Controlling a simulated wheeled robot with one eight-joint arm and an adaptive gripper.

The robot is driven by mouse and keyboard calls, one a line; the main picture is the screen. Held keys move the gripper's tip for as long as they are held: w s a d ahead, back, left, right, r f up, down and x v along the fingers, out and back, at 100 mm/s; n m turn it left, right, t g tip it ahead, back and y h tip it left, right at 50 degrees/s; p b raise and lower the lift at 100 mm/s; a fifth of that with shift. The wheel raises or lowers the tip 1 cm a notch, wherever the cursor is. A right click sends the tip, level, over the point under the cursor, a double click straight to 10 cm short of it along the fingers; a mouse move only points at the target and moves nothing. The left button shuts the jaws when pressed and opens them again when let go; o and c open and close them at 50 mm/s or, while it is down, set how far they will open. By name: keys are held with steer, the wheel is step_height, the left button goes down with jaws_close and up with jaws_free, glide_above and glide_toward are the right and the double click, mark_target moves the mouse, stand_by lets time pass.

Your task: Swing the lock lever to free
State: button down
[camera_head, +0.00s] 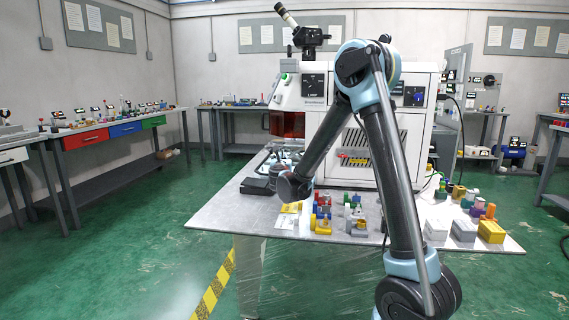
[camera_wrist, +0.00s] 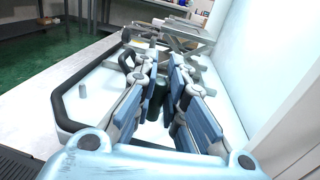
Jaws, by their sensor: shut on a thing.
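In the wrist view my gripper (camera_wrist: 165,78) reaches over a pale plate (camera_wrist: 105,100) with its two blue-padded fingers close together. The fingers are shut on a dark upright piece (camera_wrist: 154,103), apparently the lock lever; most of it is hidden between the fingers. A black bent tube (camera_wrist: 62,103) runs around the plate's left side. In the head view my gripper is small and partly hidden by my wrist, at the left end of the table beside the white machine (camera_head: 407,140). The lever cannot be made out there.
The grey table (camera_head: 215,213) holds several coloured blocks (camera_head: 322,222) at front, and white, grey and yellow boxes (camera_head: 491,232) at right.

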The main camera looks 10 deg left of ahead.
steer(key=m+h, duration=0.1)
steer(key=h, duration=0.1)
steer(key=w+a+m+h, duration=0.1)
steer(key=m+h, duration=0.1)
steer(key=h, duration=0.1)
steer(key=m+h, duration=0.2)
steer(key=h, duration=0.1)
steer(key=shift+w+a+g, duration=0.25)
steer(key=shift+a+g, duration=0.15)
steer(key=m+h, duration=0.1)
steer(key=w+m+g+h, duration=0.1)
steer(key=h, duration=0.1)
steer(key=shift+a+m+g, duration=0.15)
steer(key=shift+m+g, duration=0.15)
steer(key=shift+w+m+g+h, duration=0.25)
steer(key=shift+m+g+h, duration=0.45)
steer(key=shift+h, duration=0.3)
steer(key=shift+w+m+g+h, duration=0.25)
steer(key=shift+m+g+h, duration=0.4)
steer(key=shift+h, duration=0.35)
steer(key=c, duration=1.6)
jaws_free()
steer(key=shift+c, duration=0.2)
steer(key=v, duration=1.1)
steer(key=shift+s+a, duration=0.25)
steer(key=shift+a, duration=0.1)
